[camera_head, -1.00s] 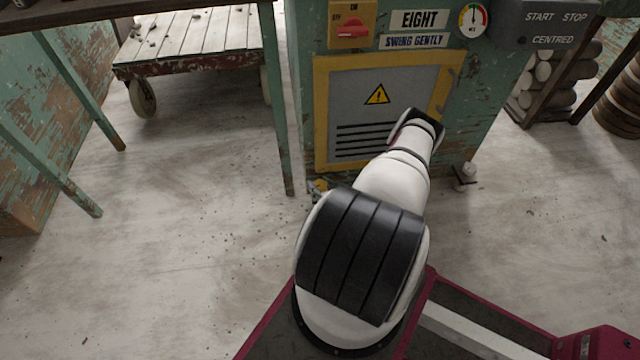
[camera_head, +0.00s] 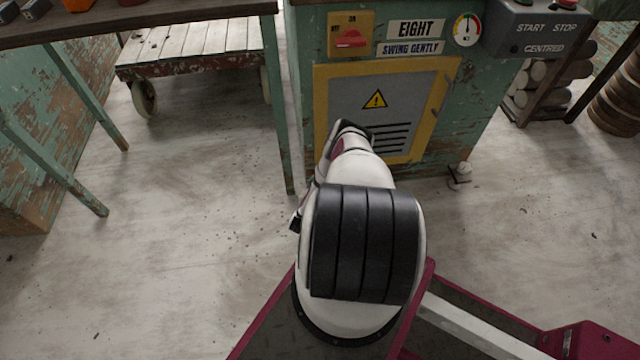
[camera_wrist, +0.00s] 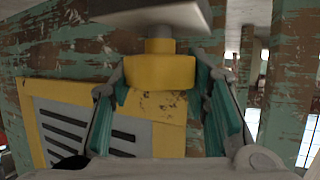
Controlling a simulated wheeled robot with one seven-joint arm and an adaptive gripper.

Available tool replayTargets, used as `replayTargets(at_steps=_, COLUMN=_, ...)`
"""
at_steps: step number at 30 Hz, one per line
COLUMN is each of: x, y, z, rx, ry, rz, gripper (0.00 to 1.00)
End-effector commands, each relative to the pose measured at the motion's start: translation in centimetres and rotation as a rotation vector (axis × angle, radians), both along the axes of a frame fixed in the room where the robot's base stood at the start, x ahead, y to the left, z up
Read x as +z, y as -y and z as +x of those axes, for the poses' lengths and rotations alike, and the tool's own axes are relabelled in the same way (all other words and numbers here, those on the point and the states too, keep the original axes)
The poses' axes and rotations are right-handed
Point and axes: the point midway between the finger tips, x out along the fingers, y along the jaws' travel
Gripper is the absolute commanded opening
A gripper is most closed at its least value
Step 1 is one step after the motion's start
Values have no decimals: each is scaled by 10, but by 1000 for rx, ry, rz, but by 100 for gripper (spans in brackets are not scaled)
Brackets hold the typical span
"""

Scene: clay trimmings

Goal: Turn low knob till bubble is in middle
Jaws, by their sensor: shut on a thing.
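In the head view my arm covers the gripper and the lower left front of the machine (camera_head: 470,110), so the knob does not show there. I cannot make out a bubble or level in either view.
The machine's front has a yellow-framed panel (camera_head: 393,80), a red switch (camera_head: 350,38), a gauge (camera_head: 467,30) and a control box (camera_head: 545,28). A slatted cart (camera_head: 190,50) and a table leg (camera_head: 278,110) stand left.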

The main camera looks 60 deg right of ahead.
Motion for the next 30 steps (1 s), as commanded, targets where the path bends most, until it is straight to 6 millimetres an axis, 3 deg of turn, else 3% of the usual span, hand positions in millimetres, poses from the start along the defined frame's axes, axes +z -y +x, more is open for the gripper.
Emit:
replayTargets(at_steps=10, x=0, y=0, z=1, rx=-117, ry=1, rz=-1, gripper=15)
replayTargets(at_steps=25, x=0, y=1, z=0, rx=-132, ry=2, rz=-1, gripper=15)
replayTargets(at_steps=26, x=0, y=1, z=0, rx=-132, ry=2, rz=-1, gripper=50)
replayTargets(at_steps=28, x=0, y=1, z=0, rx=-132, ry=2, rz=-1, gripper=64)
replayTargets(at_steps=30, x=0, y=1, z=0, rx=-132, ry=2, rz=-1, gripper=64)
